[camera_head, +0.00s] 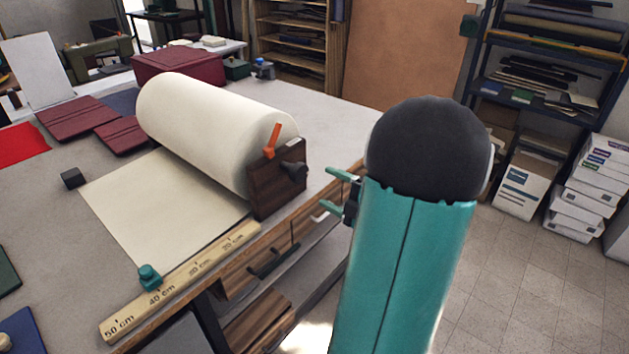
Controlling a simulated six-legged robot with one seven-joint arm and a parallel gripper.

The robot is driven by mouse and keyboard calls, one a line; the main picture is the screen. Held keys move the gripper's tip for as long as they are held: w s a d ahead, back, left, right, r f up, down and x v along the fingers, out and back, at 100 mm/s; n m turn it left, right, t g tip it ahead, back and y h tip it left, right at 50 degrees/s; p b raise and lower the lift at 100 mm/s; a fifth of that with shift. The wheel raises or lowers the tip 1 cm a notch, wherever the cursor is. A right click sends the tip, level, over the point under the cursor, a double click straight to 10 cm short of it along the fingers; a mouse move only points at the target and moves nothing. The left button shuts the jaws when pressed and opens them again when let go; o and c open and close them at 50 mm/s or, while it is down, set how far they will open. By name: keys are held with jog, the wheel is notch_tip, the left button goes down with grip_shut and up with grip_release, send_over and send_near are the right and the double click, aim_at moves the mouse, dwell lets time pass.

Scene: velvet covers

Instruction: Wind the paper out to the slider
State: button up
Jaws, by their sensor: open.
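A large roll of cream paper (205,125) lies on the grey table. A dark wooden end bracket (278,180) holds the roll's near end, with an orange lever (272,140) and a dark knob (293,170). A wooden ruler (190,278) marked in cm lies along the table's front edge. The teal slider (149,277) sits on it near 40 cm. My gripper (335,190), teal-fingered, is open and empty, right of the bracket; my arm partly hides it.
A small dark block (73,178) stands left of the sheet. Maroon covers (75,118) and a maroon box (192,65) lie behind. Drawers with handles (275,258) are below the table edge. Shelves and white boxes (530,185) stand right, with open floor before them.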

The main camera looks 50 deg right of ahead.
jog(key=s, duration=0.3)
jog(key=shift+s, duration=0.1)
dwell(0.4)
jog(key=w+a+r+n+g+y, duration=0.1)
jog(key=w+a+n+g+y, duration=0.25)
jog(key=a+n, duration=0.6)
jog(key=w+a+r+n+g+y, duration=0.15)
jog(key=a+n+g+y, duration=0.25)
jog(key=a+n, duration=0.6)
jog(key=s+a+r+m+g+h, duration=0.1)
jog(key=a+m, duration=0.4)
jog(key=m, duration=0.6)
jog(key=s+a+r+m+g+h, duration=0.1)
jog(key=a+m, duration=0.5)
jog(key=m, duration=0.6)
jog(key=s+a+r+m+g+h, duration=0.1)
jog(key=s+a+m+g+h, duration=0.2)
jog(key=m, duration=0.9)
jog(key=s+a+h, duration=0.1)
jog(key=a+h, duration=0.2)
jog(key=shift+s+r, duration=0.4)
